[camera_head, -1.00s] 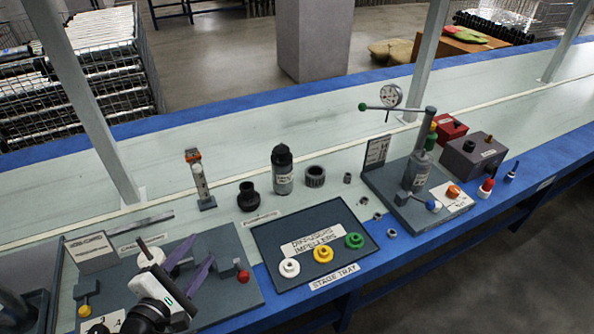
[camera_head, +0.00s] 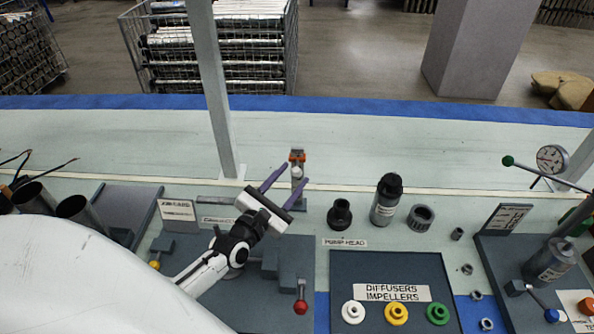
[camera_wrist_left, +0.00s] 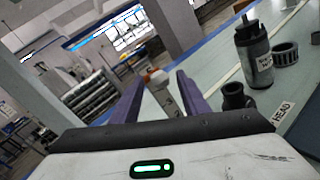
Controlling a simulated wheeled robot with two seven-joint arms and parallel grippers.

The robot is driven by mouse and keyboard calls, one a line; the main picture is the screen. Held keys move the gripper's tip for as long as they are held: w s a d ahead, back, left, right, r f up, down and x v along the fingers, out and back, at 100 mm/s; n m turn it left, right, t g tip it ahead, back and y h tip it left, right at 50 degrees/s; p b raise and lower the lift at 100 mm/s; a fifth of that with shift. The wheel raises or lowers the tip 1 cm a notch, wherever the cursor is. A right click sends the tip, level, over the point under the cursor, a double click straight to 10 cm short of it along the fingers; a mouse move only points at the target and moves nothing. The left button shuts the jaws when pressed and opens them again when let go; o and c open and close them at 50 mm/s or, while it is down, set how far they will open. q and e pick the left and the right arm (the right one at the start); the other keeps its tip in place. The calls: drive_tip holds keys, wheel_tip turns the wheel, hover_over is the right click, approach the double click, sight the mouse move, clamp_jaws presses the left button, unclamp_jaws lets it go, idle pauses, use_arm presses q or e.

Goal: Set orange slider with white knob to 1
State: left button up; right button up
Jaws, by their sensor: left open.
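The upright slider post (camera_head: 297,157) stands on the table just past my left gripper, with orange near its top and a white knob (camera_head: 296,172) below that. My left gripper (camera_head: 295,174) is open, its two purple fingers pointing at the post with the knob between their tips in the picture. In the left wrist view the post (camera_wrist_left: 164,97) shows between the fingers, with a pale face bearing dark numerals and a whitish knob (camera_wrist_left: 153,73) near its top. I cannot tell whether the fingers touch it. My right gripper is not in view.
A black fitting (camera_head: 340,214), a dark bottle (camera_head: 386,200) and a ribbed ring (camera_head: 421,217) stand to the right. A tray (camera_head: 345,272) holds white, yellow and green parts. A fixture board with a red-knobbed lever (camera_head: 301,306) lies below my arm. A pale upright post (camera_head: 213,85) rises at left.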

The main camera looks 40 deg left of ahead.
sight(293, 176)
use_arm(q)
drive_tip(key=shift+w+a, duration=0.1)
drive_tip(key=shift+w, duration=1.4)
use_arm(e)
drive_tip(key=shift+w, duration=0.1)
